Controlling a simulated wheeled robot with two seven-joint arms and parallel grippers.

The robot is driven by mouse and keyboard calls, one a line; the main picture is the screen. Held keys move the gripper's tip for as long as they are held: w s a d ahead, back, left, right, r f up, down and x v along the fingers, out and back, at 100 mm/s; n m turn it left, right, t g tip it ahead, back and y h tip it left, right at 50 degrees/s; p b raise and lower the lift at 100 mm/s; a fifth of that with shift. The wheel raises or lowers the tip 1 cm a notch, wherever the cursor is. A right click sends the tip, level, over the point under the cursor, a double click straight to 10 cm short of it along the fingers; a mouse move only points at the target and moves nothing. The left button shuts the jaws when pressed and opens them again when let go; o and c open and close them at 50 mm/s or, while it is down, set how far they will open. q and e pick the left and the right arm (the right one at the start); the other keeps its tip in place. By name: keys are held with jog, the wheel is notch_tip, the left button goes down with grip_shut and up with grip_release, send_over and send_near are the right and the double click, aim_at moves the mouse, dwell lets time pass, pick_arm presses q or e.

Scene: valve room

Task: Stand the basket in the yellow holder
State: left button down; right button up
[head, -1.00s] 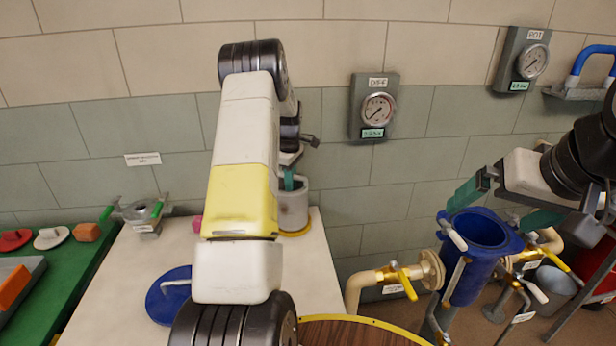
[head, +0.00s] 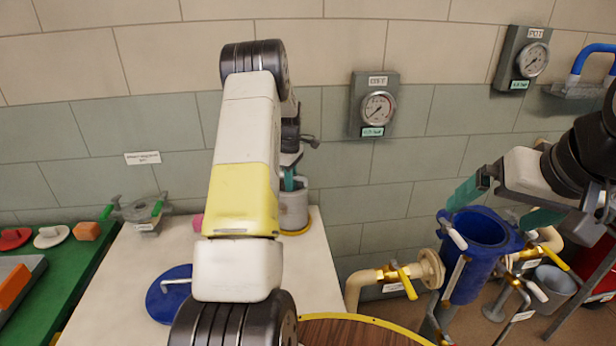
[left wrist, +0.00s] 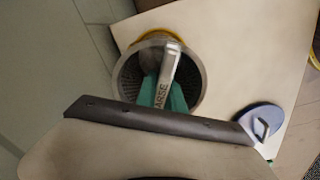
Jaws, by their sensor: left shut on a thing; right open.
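The basket (head: 293,211) is a grey cylinder on the far end of the pale table, partly hidden behind my left arm. In the left wrist view the basket (left wrist: 128,78) shows a perforated inside and a flat lettered handle across its top. My left gripper (head: 290,182) has teal fingers shut on that handle. The yellow holder (head: 312,229) shows as a ring around the basket's foot; the basket looks upright there, but I cannot tell whether its bottom is fully seated. My right gripper (head: 505,203) is open and empty above the blue strainer body.
A blue lid (head: 168,297) with a handle lies on the table (head: 120,270). A grey clamp-like fitting (head: 142,212) stands at the table's back left. The blue strainer body (head: 478,240) and yellow-handled valve (head: 402,276) are at right. Gauges (head: 374,107) hang on the wall.

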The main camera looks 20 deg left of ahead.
dwell(0.4)
pick_arm(q)
jog(key=c, duration=1)
grip_release()
jog(key=shift+o, duration=0.2)
jog(key=shift+r, duration=3.5)
